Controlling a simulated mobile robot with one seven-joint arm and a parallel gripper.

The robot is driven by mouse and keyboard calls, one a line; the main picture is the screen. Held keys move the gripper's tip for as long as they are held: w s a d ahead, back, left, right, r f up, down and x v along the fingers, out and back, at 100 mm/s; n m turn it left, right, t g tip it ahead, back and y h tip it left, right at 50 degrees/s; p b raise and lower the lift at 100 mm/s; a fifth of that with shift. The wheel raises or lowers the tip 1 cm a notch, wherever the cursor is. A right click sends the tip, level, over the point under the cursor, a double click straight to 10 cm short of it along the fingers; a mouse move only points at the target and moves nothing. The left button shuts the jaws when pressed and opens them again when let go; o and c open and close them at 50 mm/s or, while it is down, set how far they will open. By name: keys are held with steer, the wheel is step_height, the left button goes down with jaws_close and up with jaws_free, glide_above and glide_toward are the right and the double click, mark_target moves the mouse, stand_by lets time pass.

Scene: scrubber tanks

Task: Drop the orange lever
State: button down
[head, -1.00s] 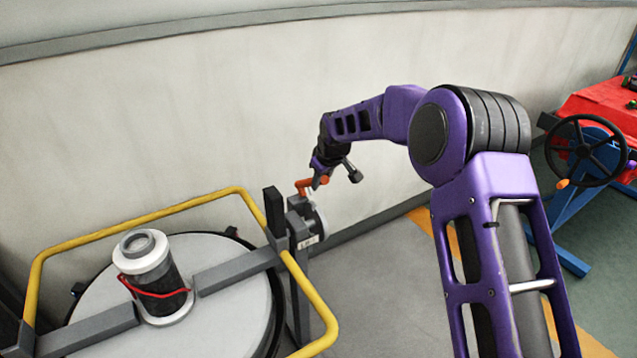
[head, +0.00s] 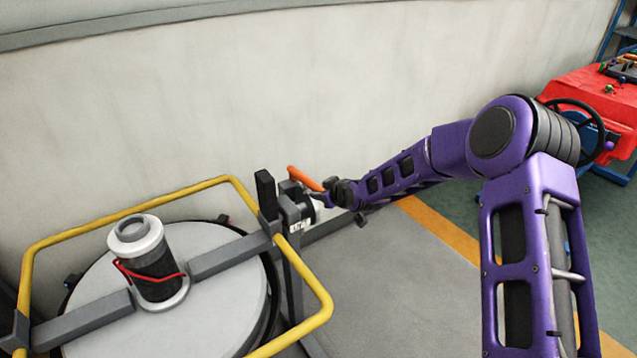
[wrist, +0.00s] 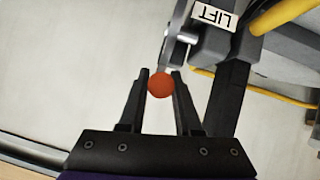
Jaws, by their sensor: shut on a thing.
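The orange lever (head: 304,178) is on the grey bracket at the right end of the tank's crossbar. In the head view it slopes from upper left down to the right. In the wrist view its round orange end (wrist: 160,85) sits between my two black fingers. My gripper (head: 326,192) is at the lever's lower right end; in the wrist view my gripper (wrist: 160,82) is closed on that end. Part of the lever is hidden behind the fingers in the head view. A white label reading LIFT (wrist: 214,14) is on the bracket.
A yellow rail (head: 320,292) rings the round tank lid (head: 225,310), close below the lever. A white and black cylinder (head: 150,262) with a red band stands on the lid. The pale wall (head: 400,80) lies behind. Grey floor is open to the right.

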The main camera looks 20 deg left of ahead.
steer(key=shift+s+d+f+t+y, duration=0.1)
steer(key=shift+f+t+y, duration=0.15)
steer(key=shift+f, duration=0.25)
steer(key=shift+s+d+f+t+y, duration=0.15)
steer(key=shift+f+y, duration=0.1)
steer(key=shift+f, duration=0.35)
steer(key=c, duration=0.6)
jaws_free()
steer(key=shift+w, duration=0.1)
steer(key=p+v, duration=0.2)
steer(key=v, duration=1.5)
steer(key=shift+d, duration=0.1)
